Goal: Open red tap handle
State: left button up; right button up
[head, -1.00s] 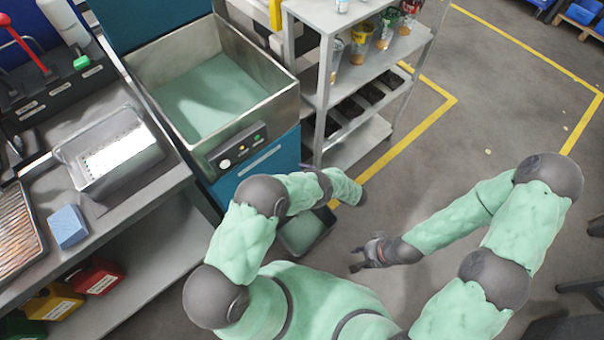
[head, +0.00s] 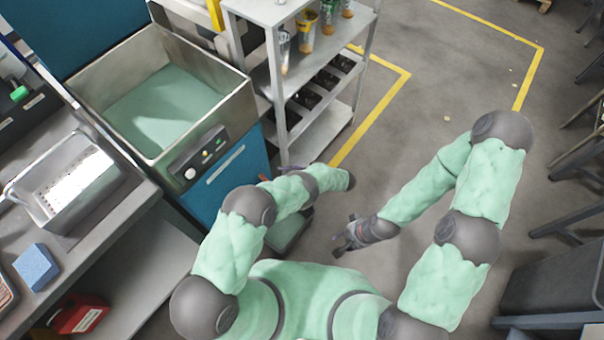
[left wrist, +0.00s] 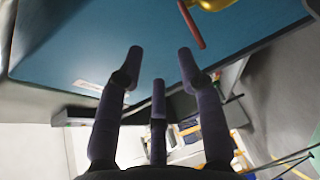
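The red tap handle (left wrist: 192,25) shows at the top of the left wrist view as a thin red bar, beside a yellow brass-coloured tap body (left wrist: 213,4) on the blue cabinet front. My left gripper (left wrist: 160,60) has its dark fingers spread, with nothing between them. The handle lies just beyond the right fingertip, and I cannot tell whether they touch. In the head view my left gripper (head: 287,170) is beside the blue cabinet, partly hidden by my arm. My right gripper (head: 344,238) hangs empty over the floor, its fingers apart.
The blue cabinet (head: 238,178) carries a metal basin (head: 232,107) of greenish liquid. A grey shelf rack (head: 285,75) stands behind my left gripper. A dark-rimmed tray (head: 290,232) is low beneath the arm. A workbench (head: 110,215) is at left; open floor lies right.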

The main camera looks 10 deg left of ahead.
pick_arm(q)
jog(key=w+d, duration=0.1)
jog(key=d, duration=0.5)
jog(key=shift+w+d, duration=0.2)
jog(key=shift+d, duration=0.05)
dwell(0.4)
dwell(0.5)
